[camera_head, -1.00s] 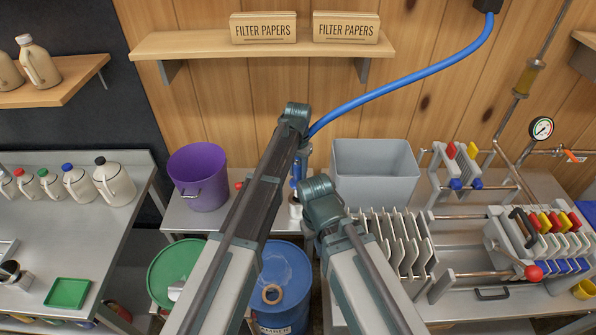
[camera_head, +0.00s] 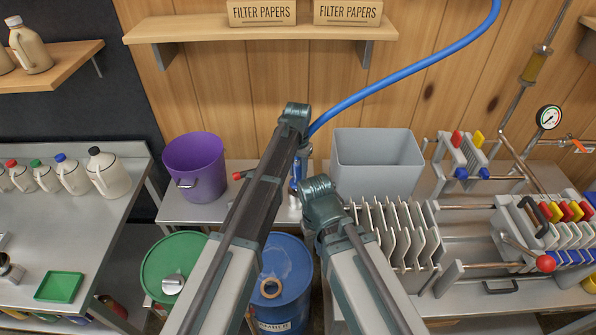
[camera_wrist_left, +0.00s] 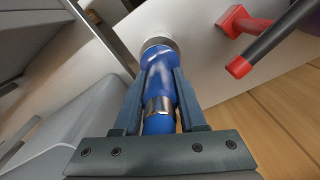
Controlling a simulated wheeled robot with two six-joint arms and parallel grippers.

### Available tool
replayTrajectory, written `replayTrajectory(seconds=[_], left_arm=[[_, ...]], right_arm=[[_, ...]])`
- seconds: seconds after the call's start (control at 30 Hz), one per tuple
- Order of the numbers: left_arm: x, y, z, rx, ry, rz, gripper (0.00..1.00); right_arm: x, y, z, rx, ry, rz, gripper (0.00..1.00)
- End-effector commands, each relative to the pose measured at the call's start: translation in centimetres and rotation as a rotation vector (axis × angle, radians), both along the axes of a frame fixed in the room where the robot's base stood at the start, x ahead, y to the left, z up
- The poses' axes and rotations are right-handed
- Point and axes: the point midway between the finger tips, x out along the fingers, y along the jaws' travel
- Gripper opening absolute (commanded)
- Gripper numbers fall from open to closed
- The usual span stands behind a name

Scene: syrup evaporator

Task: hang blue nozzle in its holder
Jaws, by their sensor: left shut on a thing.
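The blue nozzle (camera_wrist_left: 158,68) is clamped between the two fingers of my left gripper (camera_wrist_left: 158,92) in the left wrist view. The nozzle's far end lies over or against a round silver collar (camera_wrist_left: 160,43) at the pale table surface; I cannot tell whether it is inside it. In the head view, part of the blue nozzle (camera_head: 296,176) shows beside my left arm, which hides most of that gripper. A blue hose (camera_head: 400,73) runs from the upper right down to that wrist. My right wrist is just below and right; its jaws are hidden. I cannot identify the holder for certain.
A purple bucket (camera_head: 194,170) stands left of the nozzle and a grey bin (camera_head: 377,165) right of it. A red-ended tool (camera_wrist_left: 238,20) lies nearby. Below are green (camera_head: 172,262) and blue (camera_head: 286,285) drums. A plate filter press (camera_head: 480,235) stands at the right.

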Motion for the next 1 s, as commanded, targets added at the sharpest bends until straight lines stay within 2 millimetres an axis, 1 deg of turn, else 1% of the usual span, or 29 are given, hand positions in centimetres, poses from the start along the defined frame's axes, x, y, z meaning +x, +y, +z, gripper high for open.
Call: replayTrajectory(seconds=[0.03, 0.4, 0.73, 0.77, 0.9, 0.93, 1.0], left_arm=[[0.0, 0.0, -0.5, 0.0, 0.0, 0.0, 0.0], [0.0, 0.0, -2.5, 0.0, 0.0, 0.0, 0.0], [0.0, 0.0, -2.6, 0.0, 0.0, 0.0, 0.0], [0.0, 0.0, -2.6, 0.0, 0.0, 0.0, 0.46], [0.0, 0.0, -2.6, 0.0, 0.0, 0.0, 0.71], [0.0, 0.0, -2.6, 0.0, 0.0, 0.0, 0.75], [0.0, 0.0, -2.6, 0.0, 0.0, 0.0, 0.75]], right_arm=[[0.0, 0.0, -0.5, 0.0, 0.0, 0.0, 0.0], [0.0, 0.0, -2.5, 0.0, 0.0, 0.0, 0.0], [0.0, 0.0, -2.6, 0.0, 0.0, 0.0, 0.0], [0.0, 0.0, -2.6, 0.0, 0.0, 0.0, 0.0], [0.0, 0.0, -2.6, 0.0, 0.0, 0.0, 0.0], [0.0, 0.0, -2.6, 0.0, 0.0, 0.0, 0.0], [0.0, 0.0, -2.6, 0.0, 0.0, 0.0, 0.0]])
